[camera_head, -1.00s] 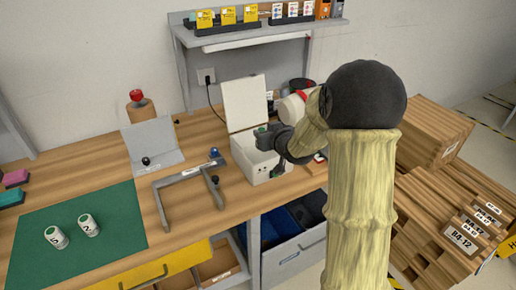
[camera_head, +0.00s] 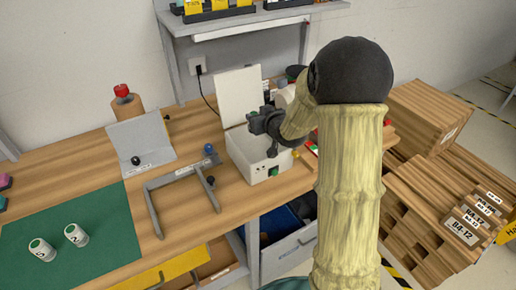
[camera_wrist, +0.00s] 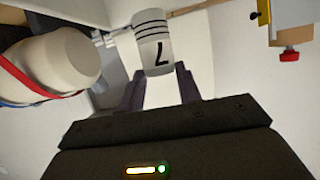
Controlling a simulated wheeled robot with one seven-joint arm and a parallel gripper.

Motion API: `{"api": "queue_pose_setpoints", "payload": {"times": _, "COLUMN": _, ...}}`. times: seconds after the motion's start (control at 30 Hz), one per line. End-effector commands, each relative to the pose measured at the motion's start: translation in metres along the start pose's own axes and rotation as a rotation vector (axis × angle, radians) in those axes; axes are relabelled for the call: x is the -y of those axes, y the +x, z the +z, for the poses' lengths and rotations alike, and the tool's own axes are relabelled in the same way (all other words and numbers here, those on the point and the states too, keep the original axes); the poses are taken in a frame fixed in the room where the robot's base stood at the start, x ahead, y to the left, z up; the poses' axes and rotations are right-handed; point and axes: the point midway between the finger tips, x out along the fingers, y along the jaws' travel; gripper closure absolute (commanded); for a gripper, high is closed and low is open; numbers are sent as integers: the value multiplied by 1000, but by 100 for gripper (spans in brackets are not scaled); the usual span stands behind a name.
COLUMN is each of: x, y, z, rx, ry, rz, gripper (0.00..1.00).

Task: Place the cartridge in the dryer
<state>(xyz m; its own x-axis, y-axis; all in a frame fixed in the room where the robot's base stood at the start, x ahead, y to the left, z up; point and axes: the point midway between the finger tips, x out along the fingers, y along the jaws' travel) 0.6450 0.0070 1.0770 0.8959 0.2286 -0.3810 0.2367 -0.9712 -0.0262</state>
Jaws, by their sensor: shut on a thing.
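The dryer is a white box (camera_head: 247,165) on the wooden bench, its lid (camera_head: 241,96) standing open at the back. A green button shows on its front. My gripper (camera_head: 262,121) is above the open box, near its right side. It is shut on a cartridge, a pale cylinder with dark bands and a mark like a 7, seen between the fingers in the wrist view (camera_wrist: 153,42). In the head view the held cartridge is mostly hidden. Two other cartridges, marked 5 (camera_head: 41,250) and 2 (camera_head: 76,235), stand on the green mat (camera_head: 110,220).
A grey U-shaped frame (camera_head: 152,212) and a tilted grey panel (camera_head: 142,142) with a black knob lie left of the dryer. A shelf (camera_head: 240,24) stands behind. Wooden crates (camera_head: 435,110) are at the right.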

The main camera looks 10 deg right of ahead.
Motion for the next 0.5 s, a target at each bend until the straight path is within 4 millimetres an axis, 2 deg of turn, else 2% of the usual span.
{"api": "queue_pose_setpoints", "payload": {"times": 0.23, "x": -1, "y": 17, "z": 42, "rx": 5, "ry": 1, "rz": 0, "gripper": 91}}
{"api": "queue_pose_setpoints", "payload": {"times": 0.33, "x": -1, "y": 20, "z": 49, "rx": 2, "ry": 0, "rz": 0, "gripper": 91}}
{"api": "queue_pose_setpoints", "payload": {"times": 0.5, "x": -1, "y": 20, "z": 49, "rx": -1, "ry": -1, "rz": 0, "gripper": 91}}
